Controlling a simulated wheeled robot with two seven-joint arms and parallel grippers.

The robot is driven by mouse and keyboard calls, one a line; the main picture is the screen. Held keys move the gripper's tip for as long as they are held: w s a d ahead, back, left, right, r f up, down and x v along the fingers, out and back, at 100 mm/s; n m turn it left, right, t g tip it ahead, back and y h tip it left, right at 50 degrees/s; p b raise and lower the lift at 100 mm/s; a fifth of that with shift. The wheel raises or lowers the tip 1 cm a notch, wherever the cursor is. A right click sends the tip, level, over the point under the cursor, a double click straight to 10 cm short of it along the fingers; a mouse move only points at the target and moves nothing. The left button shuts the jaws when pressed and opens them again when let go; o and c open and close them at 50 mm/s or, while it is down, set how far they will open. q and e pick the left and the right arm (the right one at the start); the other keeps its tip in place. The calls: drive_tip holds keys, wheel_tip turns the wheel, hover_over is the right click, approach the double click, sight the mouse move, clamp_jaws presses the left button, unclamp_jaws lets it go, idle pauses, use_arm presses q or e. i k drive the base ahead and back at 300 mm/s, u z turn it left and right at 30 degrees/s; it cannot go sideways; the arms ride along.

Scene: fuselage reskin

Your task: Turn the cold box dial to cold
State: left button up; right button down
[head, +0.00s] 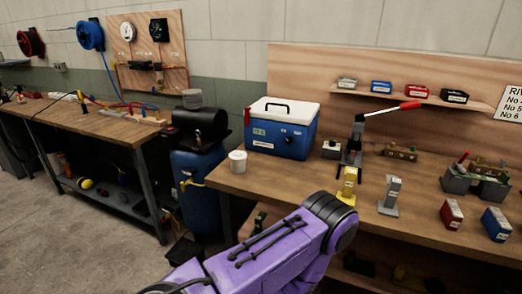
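The cold box (268,131) is a blue chest with a white lid (285,109) and a black handle, standing on the wooden bench toward the back. The lid is shut. A small dark round knob (288,139), which looks like the dial, is on its front face. The knob's setting is too small to read. A purple arm link of mine with a black joint reaches in from the bottom, in front of the bench and apart from the box. Neither of my grippers shows in the head view.
A white cup (237,161) stands left of the box. A press with a red-handled lever (353,147) stands to its right. Yellow (348,185) and grey (390,195) tools stand nearer. A blue tank (199,195) stands left of the bench. The bench top before the box is partly clear.

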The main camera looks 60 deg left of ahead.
sight(289, 139)
drive_tip(key=z, duration=0.1)
drive_tip(key=k, duration=0.05)
drive_tip(key=u, duration=1.25)
